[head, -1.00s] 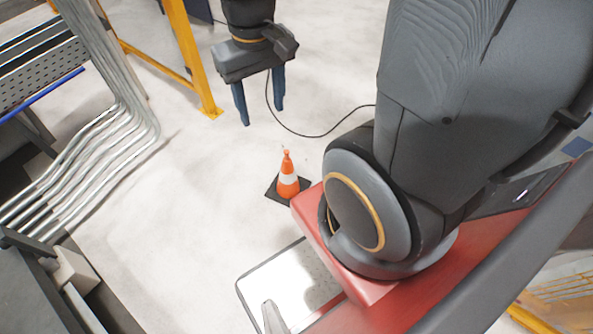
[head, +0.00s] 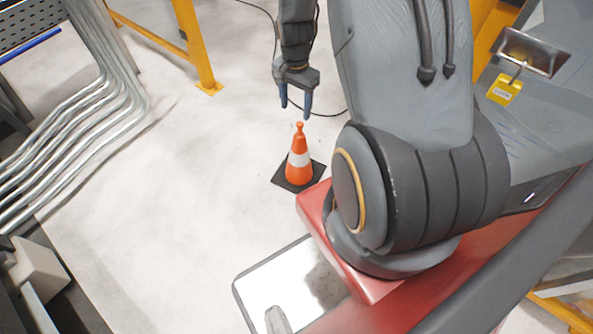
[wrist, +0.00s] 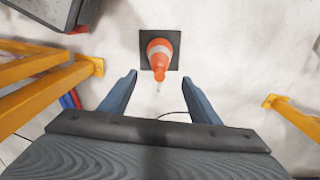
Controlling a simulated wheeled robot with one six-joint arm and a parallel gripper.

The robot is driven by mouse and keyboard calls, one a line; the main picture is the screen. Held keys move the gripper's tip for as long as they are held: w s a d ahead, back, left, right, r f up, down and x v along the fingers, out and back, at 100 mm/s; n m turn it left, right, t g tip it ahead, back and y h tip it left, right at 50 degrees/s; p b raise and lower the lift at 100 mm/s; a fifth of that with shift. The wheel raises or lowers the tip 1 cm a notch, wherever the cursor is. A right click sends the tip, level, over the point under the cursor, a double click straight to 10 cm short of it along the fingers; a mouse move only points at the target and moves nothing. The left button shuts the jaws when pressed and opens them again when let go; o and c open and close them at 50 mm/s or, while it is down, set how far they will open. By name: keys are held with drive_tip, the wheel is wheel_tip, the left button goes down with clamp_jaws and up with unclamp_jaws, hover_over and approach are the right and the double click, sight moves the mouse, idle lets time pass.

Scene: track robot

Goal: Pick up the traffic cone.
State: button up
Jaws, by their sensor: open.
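An orange traffic cone (head: 299,164) with a white band and a black square base stands upright on the pale floor in the head view. My gripper (head: 296,116) is open and empty, its two blue fingers pointing down just above the cone's tip in that picture. In the wrist view the cone (wrist: 159,57) is at top centre, tip towards me, just beyond the gap between the open fingers (wrist: 159,78). The fingers do not touch it.
My red base lies close to the right of the cone. Silver pipes (head: 95,110) run along the left. A yellow post (head: 193,45) stands behind, and yellow frames (wrist: 50,75) flank the wrist view. A black cable (head: 330,112) lies on the floor. Floor left of the cone is clear.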

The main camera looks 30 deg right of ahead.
drive_tip(key=m+b, duration=0.2)
drive_tip(key=b, duration=0.1)
hover_over(300, 133)
drive_tip(key=f, duration=0.9)
drive_tip(key=shift+w+d, duration=0.25)
drive_tip(key=shift+w, duration=0.05)
wheel_tip(300, 133, down, 7)
drive_tip(key=shift+w+f+b, duration=0.15)
drive_tip(key=shift+f+b, duration=0.05)
drive_tip(key=shift+b, duration=0.9)
clamp_jaws()
